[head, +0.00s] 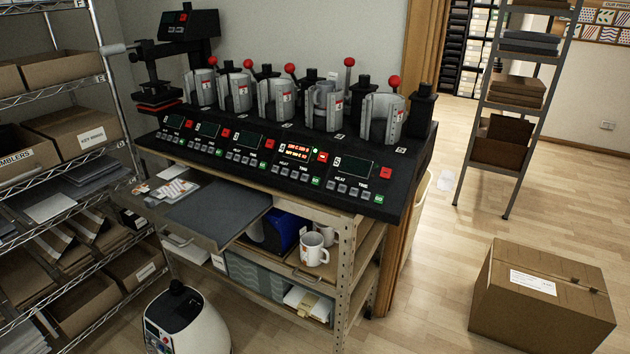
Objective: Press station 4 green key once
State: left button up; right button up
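A black panel (220,152) carries a row of mug presses, each with its own display and keys. Station 4, fourth from the left, has a lit display (297,153) with orange-red text too small to read for sure, and a small green light (283,147) beside it. Its green key (316,182) is at the right end of its key row, uncovered. The station 4 press (322,104) appears to hold a pale mug; its red-knobbed lever (349,63) stands upright. Neither of my grippers is in view.
Station 5's green key (378,198) lies to the right. Other displays are dark. White mugs (313,248) stand on the shelf below. A wire rack (60,160) is at left, a metal shelf unit (520,100) at right, a cardboard box (543,297) on the floor. Floor right of the bench is mostly clear.

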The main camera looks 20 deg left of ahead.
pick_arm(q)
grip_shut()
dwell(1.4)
